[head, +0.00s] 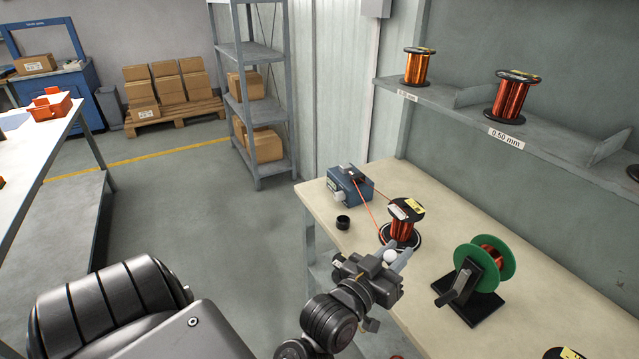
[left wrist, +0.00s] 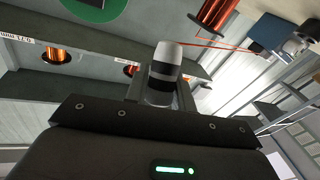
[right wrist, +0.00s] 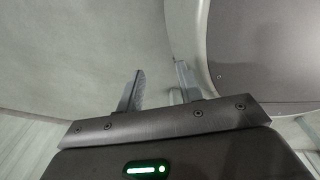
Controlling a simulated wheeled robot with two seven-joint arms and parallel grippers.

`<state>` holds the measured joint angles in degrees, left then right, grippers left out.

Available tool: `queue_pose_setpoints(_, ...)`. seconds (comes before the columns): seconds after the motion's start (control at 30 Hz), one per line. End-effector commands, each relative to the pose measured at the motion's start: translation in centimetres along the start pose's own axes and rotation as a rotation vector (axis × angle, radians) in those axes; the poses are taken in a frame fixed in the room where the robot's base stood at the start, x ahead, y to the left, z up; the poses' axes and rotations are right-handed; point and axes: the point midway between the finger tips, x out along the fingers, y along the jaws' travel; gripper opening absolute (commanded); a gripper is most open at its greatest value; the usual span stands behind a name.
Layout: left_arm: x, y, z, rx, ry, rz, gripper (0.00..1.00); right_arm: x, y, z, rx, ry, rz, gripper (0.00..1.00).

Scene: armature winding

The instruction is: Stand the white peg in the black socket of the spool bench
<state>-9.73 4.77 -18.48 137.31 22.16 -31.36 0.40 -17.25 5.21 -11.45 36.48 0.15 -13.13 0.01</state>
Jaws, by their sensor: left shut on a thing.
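The white peg (left wrist: 167,56), with dark bands around it, is held between the fingers of my left gripper (left wrist: 162,92). In the head view the white top of the peg (head: 390,256) shows between the fingertips of my left gripper (head: 394,260), over the near edge of the spool bench (head: 440,220). The black socket (head: 343,222) is a small round cup on the bench, to the left of and farther away than the peg, apart from it. My right gripper (right wrist: 160,85) is open and empty in the right wrist view; it does not show in the head view.
A copper spool (head: 404,220) stands just beyond my left gripper, with a wire running to a blue box (head: 350,184) behind the socket. A green-flanged spool on a black stand (head: 478,280) is to the right. A shelf (head: 480,115) with spools hangs above.

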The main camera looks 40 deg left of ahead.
Motion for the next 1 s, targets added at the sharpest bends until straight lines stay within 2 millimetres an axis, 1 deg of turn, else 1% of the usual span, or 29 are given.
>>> queue_pose_setpoints(0.07,0.7,-0.4,-0.3,0.008,-0.01,-0.007,0.06,-1.0,-0.1,0.3,0.0,-0.006,-0.001,0.36)
queue_pose_setpoints(0.13,2.1,-1.3,-0.5,0.02,-0.031,-0.02,0.06,-2.4,-0.1,0.4,0.0,-0.009,-0.002,0.36)
queue_pose_setpoints(0.17,2.8,-1.9,-0.6,0.026,-0.044,-0.028,0.06,-3.2,-0.1,0.4,0.0,-0.011,-0.002,0.36)
queue_pose_setpoints(0.23,4.9,-4.1,-0.6,0.044,-0.081,-0.052,0.06,-5.2,0.0,0.3,0.0,-0.012,-0.002,0.36)
queue_pose_setpoints(0.27,5.8,-5.3,-0.6,0.051,-0.099,-0.065,0.06,-6.2,0.0,0.3,0.0,-0.012,-0.003,0.36)
queue_pose_setpoints(0.3,7.0,-7.0,-0.5,0.061,-0.123,-0.081,0.06,-7.3,0.0,0.2,0.0,-0.012,-0.003,0.36)
queue_pose_setpoints(0.37,8.5,-9.7,-0.5,0.074,-0.159,-0.109,0.06,-8.9,0.0,0.0,0.0,-0.011,-0.004,0.36)
queue_pose_setpoints(0.4,9.4,-11.6,-0.4,0.082,-0.182,-0.127,0.06,-9.9,0.0,-0.1,0.0,-0.01,-0.004,0.36)
queue_pose_setpoints(0.43,10.0,-13.0,-0.5,0.086,-0.198,-0.141,0.06,-10.6,0.0,-0.2,0.0,-0.01,-0.005,0.36)
queue_pose_setpoints(0.5,11.0,-16.2,-0.6,0.096,-0.231,-0.172,0.06,-12.0,-0.1,-0.5,0.001,-0.008,-0.007,0.36)
queue_pose_setpoints(0.6,11.9,-19.9,-0.7,0.106,-0.27,-0.212,0.06,-13.5,-0.5,-0.8,0.003,-0.005,-0.012,0.36)
queue_pose_setpoints(0.7,12.3,-22.5,-0.7,0.112,-0.297,-0.241,0.06,-14.4,-1.0,-1.0,0.005,-0.003,-0.018,0.36)
queue_pose_setpoints(0.8,12.4,-24.0,-0.7,0.116,-0.312,-0.258,0.06,-14.7,-1.3,-1.1,0.007,-0.002,-0.021,0.36)
queue_pose_setpoints(0.83,12.4,-24.2,-0.6,0.117,-0.314,-0.261,0.06,-14.8,-1.3,-1.1,0.007,-0.002,-0.021,0.36)
queue_pose_setpoints(1.0,12.4,-24.6,-0.4,0.118,-0.317,-0.265,0.06,-14.6,-1.1,-1.2,0.006,-0.001,-0.019,0.36)
